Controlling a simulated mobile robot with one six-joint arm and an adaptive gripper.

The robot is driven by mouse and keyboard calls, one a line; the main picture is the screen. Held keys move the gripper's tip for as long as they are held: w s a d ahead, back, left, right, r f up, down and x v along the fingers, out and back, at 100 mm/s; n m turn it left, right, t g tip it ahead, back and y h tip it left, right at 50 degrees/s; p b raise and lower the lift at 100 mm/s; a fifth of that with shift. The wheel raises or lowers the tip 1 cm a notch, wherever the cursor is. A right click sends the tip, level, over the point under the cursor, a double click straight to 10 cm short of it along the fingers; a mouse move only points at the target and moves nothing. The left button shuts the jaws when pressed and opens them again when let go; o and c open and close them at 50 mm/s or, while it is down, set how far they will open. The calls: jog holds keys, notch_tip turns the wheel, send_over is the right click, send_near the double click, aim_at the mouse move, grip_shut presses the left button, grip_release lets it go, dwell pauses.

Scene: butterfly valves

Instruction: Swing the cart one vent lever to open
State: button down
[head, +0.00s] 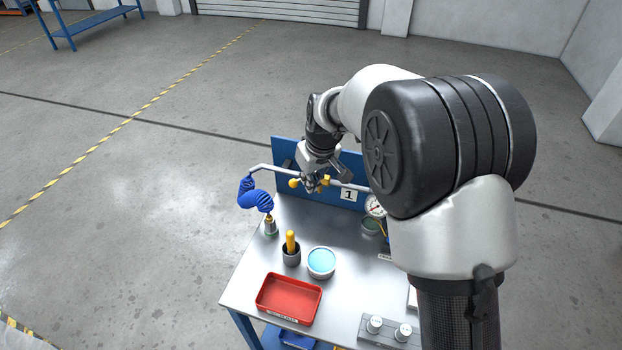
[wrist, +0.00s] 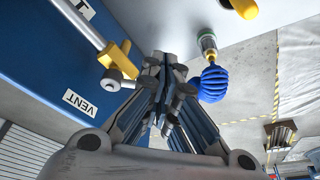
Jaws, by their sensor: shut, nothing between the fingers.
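The cart with the "1" plate (head: 349,195) has a blue back panel (head: 289,150) with a grey pipe (head: 262,168) along it. A yellow lever part (wrist: 120,58) sits at a valve on the pipe in the wrist view, above the VENT label (wrist: 79,103). In the head view, yellow parts (head: 294,183) show beside my gripper (head: 314,187). My gripper is shut and empty; its fingers (wrist: 164,92) are close to the lever in the wrist view. I cannot tell whether they touch it. The gripper partly hides the valve in the head view.
A blue hose (head: 254,196) hangs from the pipe's left end; it also shows in the wrist view (wrist: 213,84). A red tray (head: 289,297), a yellow-handled tool in a dark cup (head: 291,255), a blue-filled bowl (head: 321,263) and a gauge (head: 375,205) are on the cart.

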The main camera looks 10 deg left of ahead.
jog(key=shift+w+a+m+p, duration=0.1)
jog(key=shift+a+m+p, duration=0.45)
jog(key=shift+m, duration=0.35)
jog(key=shift+w+a+m+t+h+p, duration=0.15)
jog(key=shift+w+a+m+h+p, duration=0.15)
jog(key=shift+m, duration=0.45)
jog(key=shift+w+a+m+t+h+p, duration=0.1)
jog(key=shift+w+a+m+h+p, duration=0.25)
jog(key=shift+m, duration=0.45)
jog(key=shift+w+a+m+t+h+p, duration=0.15)
jog(key=shift+a+m+h+p, duration=0.2)
jog(key=shift+m, duration=0.4)
jog(key=shift+w+a+m, duration=0.35)
jog(key=shift+w+m, duration=0.05)
jog(key=shift+m, duration=0.6)
jog(key=shift+w+a, duration=0.25)
jog(key=shift+w, duration=0.05)
dwell(1.0)
